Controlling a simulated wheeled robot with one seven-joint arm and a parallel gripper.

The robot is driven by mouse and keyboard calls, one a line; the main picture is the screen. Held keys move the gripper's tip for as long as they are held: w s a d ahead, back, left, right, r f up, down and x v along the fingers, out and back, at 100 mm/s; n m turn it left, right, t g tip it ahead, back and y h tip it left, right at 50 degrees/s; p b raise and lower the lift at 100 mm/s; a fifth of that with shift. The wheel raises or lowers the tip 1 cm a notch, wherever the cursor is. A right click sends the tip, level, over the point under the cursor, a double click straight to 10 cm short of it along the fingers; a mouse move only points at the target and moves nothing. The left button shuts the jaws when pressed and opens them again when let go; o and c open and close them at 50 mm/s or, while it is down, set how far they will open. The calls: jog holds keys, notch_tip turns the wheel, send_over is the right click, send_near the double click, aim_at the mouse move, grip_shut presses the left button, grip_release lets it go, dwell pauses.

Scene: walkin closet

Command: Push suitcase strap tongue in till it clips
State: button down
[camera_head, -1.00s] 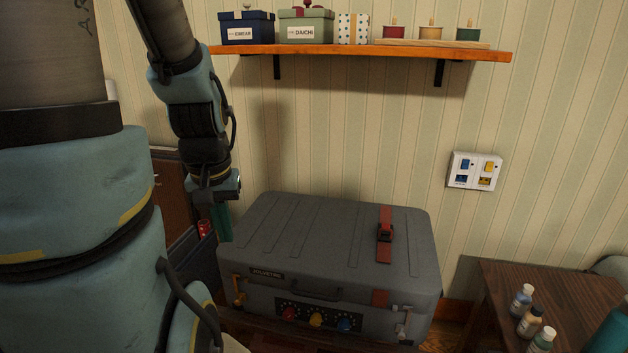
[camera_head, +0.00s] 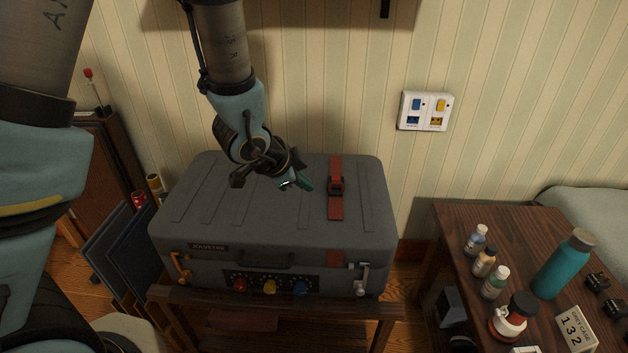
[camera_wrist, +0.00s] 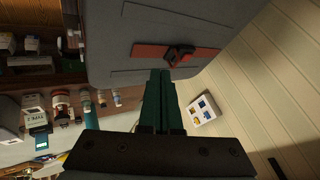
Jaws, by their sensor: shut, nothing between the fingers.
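A grey suitcase (camera_head: 215,205) lies flat on a low wooden stand, lid closed. A red strap (camera_head: 336,209) runs over the right part of its lid, with a dark buckle (camera_head: 336,187) on it. In the wrist view the strap (camera_wrist: 150,53) crosses the lid and the buckle (camera_wrist: 180,56) has a red piece at it; I cannot tell whether the tongue is seated. My gripper (camera_head: 304,184) is shut and empty, its green fingers just left of the buckle in the head view. In the wrist view the fingertips (camera_wrist: 161,72) lie close below the strap, apparently apart from it.
The suitcase front has an orange latch (camera_head: 181,268), a pale latch (camera_head: 361,278), a handle and coloured knobs. A wall switch panel (camera_head: 425,111) is behind, right. A side table (camera_head: 450,222) at right holds bottles. Dark boards lean at left.

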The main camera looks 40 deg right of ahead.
jog(key=s+d+m, duration=0.1)
jog(key=s+d, duration=0.1)
jog(key=p, duration=0.1)
send_near(341, 192)
jog(key=shift+g, duration=0.3)
jog(key=f, duration=0.1)
jog(key=s+f, duration=0.2)
jog(key=f, duration=0.1)
jog(key=shift+s+a, duration=0.1)
jog(key=shift+a, duration=0.05)
jog(key=shift+w+d+r+p, duration=0.2)
jog(key=shift+w+d+p, duration=0.15)
jog(key=shift+w+p, duration=0.15)
jog(key=shift+w+d+r+p, duration=0.15)
jog(key=shift+w+d+p, duration=0.25)
jog(key=shift+w, duration=0.1)
jog(key=shift+w+d, duration=0.5)
jog(key=shift+w, duration=0.05)
